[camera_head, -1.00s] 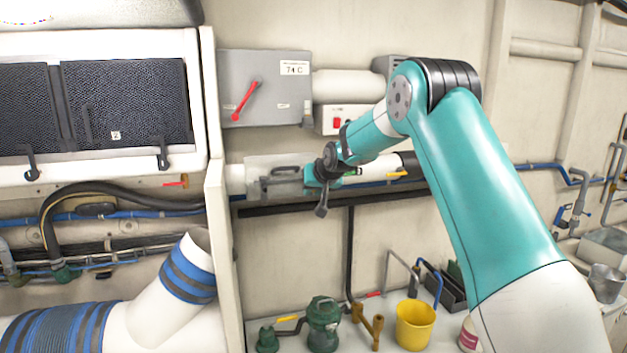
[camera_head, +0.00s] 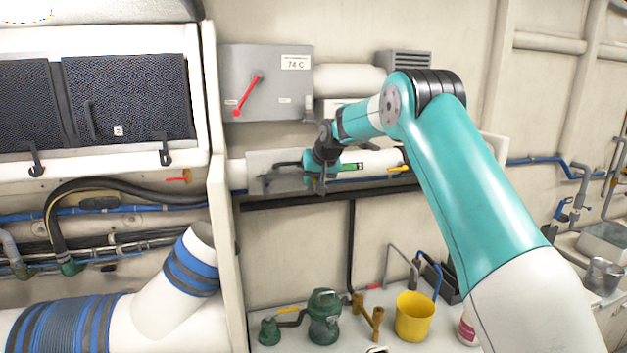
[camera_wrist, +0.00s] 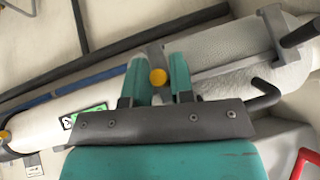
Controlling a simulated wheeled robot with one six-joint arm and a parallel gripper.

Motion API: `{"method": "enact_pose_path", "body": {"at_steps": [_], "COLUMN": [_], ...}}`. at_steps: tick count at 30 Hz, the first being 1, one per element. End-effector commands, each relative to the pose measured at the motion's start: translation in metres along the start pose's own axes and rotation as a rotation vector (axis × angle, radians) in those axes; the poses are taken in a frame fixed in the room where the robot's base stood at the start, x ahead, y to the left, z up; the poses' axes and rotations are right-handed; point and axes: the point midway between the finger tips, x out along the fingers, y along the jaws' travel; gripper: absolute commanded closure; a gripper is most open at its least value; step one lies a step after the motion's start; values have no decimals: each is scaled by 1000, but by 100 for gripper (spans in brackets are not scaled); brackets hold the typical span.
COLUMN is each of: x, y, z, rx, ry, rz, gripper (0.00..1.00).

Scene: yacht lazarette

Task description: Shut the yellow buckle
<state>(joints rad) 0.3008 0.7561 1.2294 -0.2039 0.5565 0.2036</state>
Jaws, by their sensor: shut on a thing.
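The yellow buckle shows in the wrist view only as a small round yellow end (camera_wrist: 158,77) between my fingertips; the rest of it is hidden. My gripper (camera_wrist: 159,70) is shut on it, with one turquoise finger on each side. In the head view my gripper (camera_head: 320,170) is at the grey cover (camera_head: 262,160) around the white horizontal pipe, and my wrist hides the buckle there. In the wrist view the grey cover (camera_wrist: 225,65) runs up to the right behind the fingers. I cannot tell how far the buckle is closed.
A yellow lever (camera_head: 398,168) sits on the pipe to the right. A grey switch box (camera_head: 266,85) with a red handle is above. A dark rail (camera_head: 270,206) runs below. A yellow bucket (camera_head: 414,316) and green pump (camera_head: 324,317) stand on the bench below.

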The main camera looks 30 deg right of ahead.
Motion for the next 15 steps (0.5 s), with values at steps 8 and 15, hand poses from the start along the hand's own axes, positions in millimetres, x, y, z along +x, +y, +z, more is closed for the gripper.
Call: {"method": "enact_pose_path", "body": {"at_steps": [8,15], "x": [-1,-8], "y": [-1,0], "z": [-1,-1], "rx": [-2,-2], "ry": [5,7], "rz": [-3,-2], "gripper": [60,60]}}
